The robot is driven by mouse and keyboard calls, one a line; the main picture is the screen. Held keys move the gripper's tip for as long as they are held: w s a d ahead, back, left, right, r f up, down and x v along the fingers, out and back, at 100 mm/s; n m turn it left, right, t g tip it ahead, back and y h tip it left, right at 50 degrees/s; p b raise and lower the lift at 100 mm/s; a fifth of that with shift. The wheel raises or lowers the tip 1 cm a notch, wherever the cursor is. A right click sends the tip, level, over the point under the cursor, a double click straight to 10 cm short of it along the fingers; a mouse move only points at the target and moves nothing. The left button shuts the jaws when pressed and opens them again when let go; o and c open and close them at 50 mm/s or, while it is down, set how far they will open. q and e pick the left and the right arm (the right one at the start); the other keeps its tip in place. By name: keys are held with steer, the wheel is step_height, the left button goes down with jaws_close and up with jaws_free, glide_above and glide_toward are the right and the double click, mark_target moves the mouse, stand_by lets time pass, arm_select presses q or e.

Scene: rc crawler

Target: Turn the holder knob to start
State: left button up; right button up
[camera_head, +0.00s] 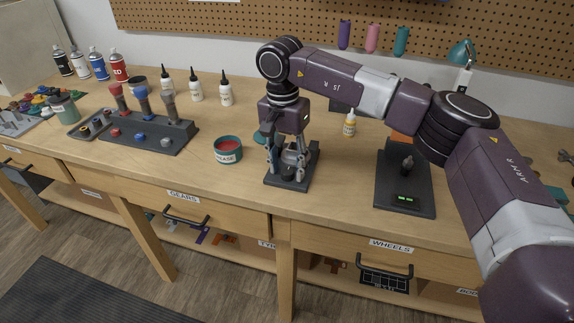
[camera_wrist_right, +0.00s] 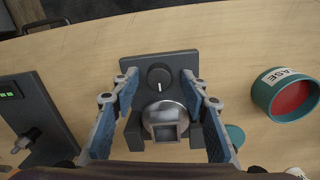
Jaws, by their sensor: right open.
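The holder (camera_head: 303,181) is a dark grey stand on the bench; it also shows in the right wrist view (camera_wrist_right: 182,60). Its round black knob (camera_wrist_right: 159,77) has a white pointer line directed toward the bottom of that view. A metal cylinder with a square opening (camera_wrist_right: 166,126) sits beside the knob. My right gripper (camera_head: 287,158) points down over the holder. In the wrist view its open fingers (camera_wrist_right: 159,82) stand on either side of the knob, with gaps; I see no contact. The knob is hard to make out in the head view. My left gripper is out of view.
A teal grease tin (camera_head: 228,150) stands left of the holder. A dark stand with green lights (camera_head: 405,198) is to the right. A small yellow-labelled bottle (camera_head: 349,124) stands behind. A grey tool rack (camera_head: 148,134) is farther left. Bench surface between these is clear.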

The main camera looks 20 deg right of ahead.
mark_target(285, 169)
steer(key=shift+r, duration=0.2)
step_height(285, 169, up, 12)
steer(key=shift+w+a+f, duration=0.15)
steer(key=shift+a+f, duration=0.05)
steer(key=shift+f, duration=0.1)
stand_by(0.3)
